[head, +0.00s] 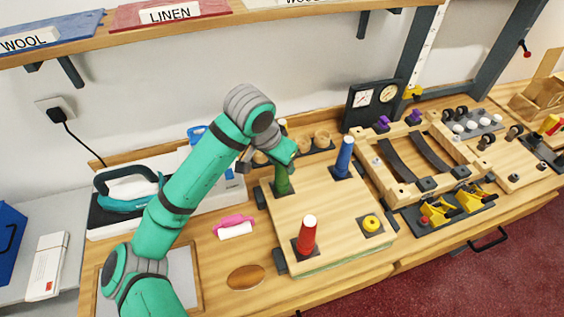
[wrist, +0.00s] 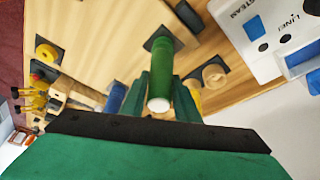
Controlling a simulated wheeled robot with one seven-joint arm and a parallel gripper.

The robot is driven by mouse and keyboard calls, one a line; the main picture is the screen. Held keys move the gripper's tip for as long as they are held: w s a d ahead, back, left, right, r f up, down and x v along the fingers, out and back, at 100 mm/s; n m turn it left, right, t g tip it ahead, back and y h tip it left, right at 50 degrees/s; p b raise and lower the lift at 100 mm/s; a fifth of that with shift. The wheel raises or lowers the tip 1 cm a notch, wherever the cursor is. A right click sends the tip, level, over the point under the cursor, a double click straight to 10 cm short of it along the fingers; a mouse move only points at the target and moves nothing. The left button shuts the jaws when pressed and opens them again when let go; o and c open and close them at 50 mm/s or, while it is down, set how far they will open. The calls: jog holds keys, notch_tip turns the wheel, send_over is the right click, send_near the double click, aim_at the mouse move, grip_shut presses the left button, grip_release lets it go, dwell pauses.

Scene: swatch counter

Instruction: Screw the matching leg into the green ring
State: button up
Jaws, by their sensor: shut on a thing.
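The green leg (head: 282,184) stands upright at the back left corner of a wooden board (head: 325,215), over a dark square plate. In the wrist view the green leg (wrist: 164,62) shows its pale end towards me and its far end at the dark plate; the green ring itself is hidden. My gripper (wrist: 160,98) has one finger on each side of the leg and is shut on it. In the head view my gripper (head: 281,157) is at the leg's upper part. I cannot tell how deep the leg sits.
A red leg (head: 307,236) and a blue leg (head: 343,158) stand on the same board, with a yellow ring (head: 371,223) at its front right. Wooden cups (head: 322,139) stand behind. A pink roller (head: 234,227) lies left of the board. A wooden frame (head: 416,155) stands right.

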jog(key=shift+m+g+h, duration=0.3)
jog(key=shift+m+h, duration=0.1)
jog(key=shift+m, duration=1)
jog(key=o, duration=0.9)
jog(key=n+t+y, duration=0.1)
jog(key=n, duration=0.3)
jog(key=shift+d+n, duration=0.1)
jog(key=shift+n, duration=0.3)
jog(key=n+y, duration=0.1)
jog(key=n, duration=0.2)
jog(key=shift+t+y, duration=0.3)
jog(key=n+y, duration=0.1)
jog(key=n, duration=0.2)
jog(key=shift+n, duration=0.4)
jog(key=shift+n+y, duration=0.7)
jog(key=shift+n, duration=1)
